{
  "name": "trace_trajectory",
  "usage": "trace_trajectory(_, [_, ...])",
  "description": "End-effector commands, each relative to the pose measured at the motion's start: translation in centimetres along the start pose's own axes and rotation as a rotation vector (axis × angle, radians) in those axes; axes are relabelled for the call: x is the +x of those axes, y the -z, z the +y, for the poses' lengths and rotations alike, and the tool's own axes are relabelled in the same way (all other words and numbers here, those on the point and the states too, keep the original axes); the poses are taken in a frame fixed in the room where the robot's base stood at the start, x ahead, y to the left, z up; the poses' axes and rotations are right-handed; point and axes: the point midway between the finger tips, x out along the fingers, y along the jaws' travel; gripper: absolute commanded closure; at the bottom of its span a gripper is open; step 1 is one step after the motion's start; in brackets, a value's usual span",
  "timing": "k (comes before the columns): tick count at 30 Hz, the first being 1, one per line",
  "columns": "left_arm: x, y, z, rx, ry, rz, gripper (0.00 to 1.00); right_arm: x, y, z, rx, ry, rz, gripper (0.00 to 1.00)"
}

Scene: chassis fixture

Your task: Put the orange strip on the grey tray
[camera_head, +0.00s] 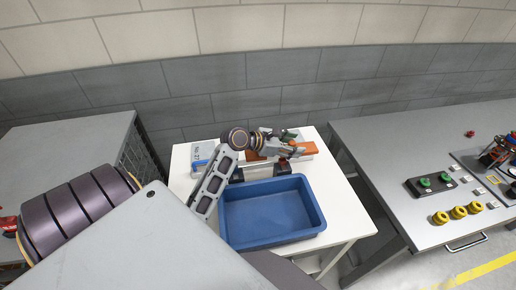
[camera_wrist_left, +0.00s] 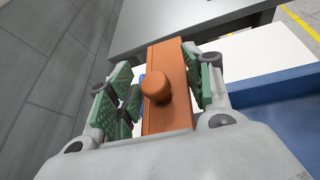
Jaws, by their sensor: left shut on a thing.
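The orange strip (camera_head: 298,148) is at the back of the white table in the head view. In the left wrist view the strip (camera_wrist_left: 166,75) runs away from the camera, with a round orange knob (camera_wrist_left: 157,87) on its top. My left gripper (camera_head: 283,143) is shut on the strip; in the wrist view its green-padded fingers (camera_wrist_left: 163,85) stand on both sides of it. The gripper hides part of the strip in the head view. I cannot tell whether the strip touches what lies below. I cannot make out the grey tray for certain. My right gripper is not in view.
A blue bin (camera_head: 268,213) stands on the white table (camera_head: 342,205), in front of the gripper. A blue-and-white box (camera_head: 203,157) is at the back left.

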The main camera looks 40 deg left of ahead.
Motion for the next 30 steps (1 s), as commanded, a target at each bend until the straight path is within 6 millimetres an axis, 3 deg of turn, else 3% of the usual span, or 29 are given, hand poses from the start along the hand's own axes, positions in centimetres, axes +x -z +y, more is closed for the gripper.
trace_trajectory(21, [-0.4, 5.5, 13.2, -0.018, -0.032, -0.004, 0.78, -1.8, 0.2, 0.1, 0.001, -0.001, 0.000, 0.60])
trace_trajectory(30, [-1.1, 8.0, 16.5, -0.025, -0.055, -0.011, 0.78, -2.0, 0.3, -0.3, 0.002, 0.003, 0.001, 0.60])
